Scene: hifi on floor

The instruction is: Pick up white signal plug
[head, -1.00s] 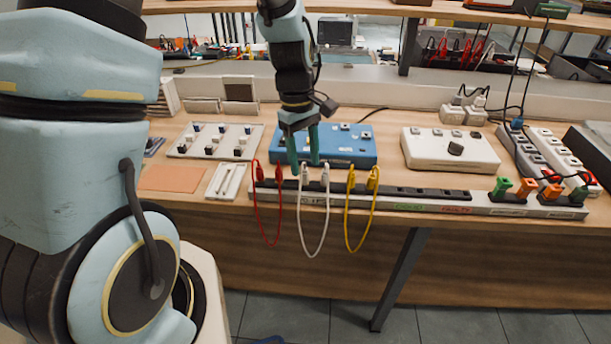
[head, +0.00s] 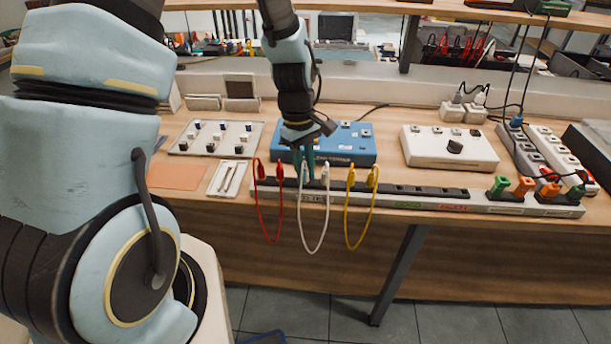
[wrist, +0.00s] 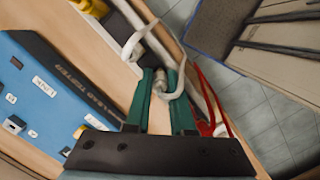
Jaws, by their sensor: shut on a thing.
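The white signal cable (head: 316,248) hangs as a loop over the front of the strip (head: 430,204), with its two white plugs side by side at the strip. My gripper (head: 304,178) points down from above, its green fingers shut on the left white signal plug (wrist: 160,80). The other white plug (head: 325,172) is just right of the fingers. In the wrist view the plug sits between the fingertips, with the white lead curling past them. I cannot tell whether the held plug is still seated in the strip.
A red cable (head: 264,215) hangs close on the left and a yellow cable (head: 358,215) on the right. A blue box (head: 345,145) stands right behind the fingers. A white box (head: 450,150) and green and orange plugs (head: 523,186) are farther right.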

